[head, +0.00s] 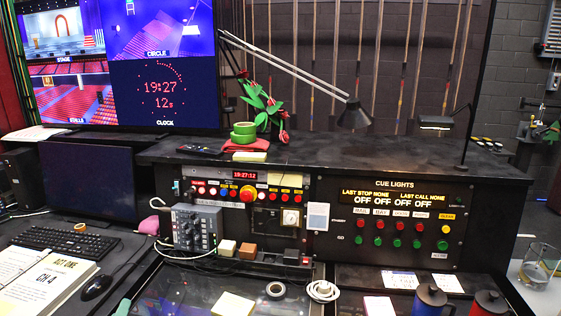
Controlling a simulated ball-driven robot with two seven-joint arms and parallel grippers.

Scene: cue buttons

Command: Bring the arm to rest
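Neither of my grippers nor any part of my arms shows in the head view. The cue lights panel (391,242) is on the right of the black console, with a row of red buttons above a row of green buttons and a yellow button (446,229) at the right end. Its display (393,199) reads "LAST STOP NONE", "LAST CALL NONE" and several "OFF" labels. Left of it is another panel with a large red button (248,194) on a yellow base.
A keyboard (63,242), mouse (97,287) and open script (42,283) lie at the left. A desk lamp (355,114) overhangs the console.

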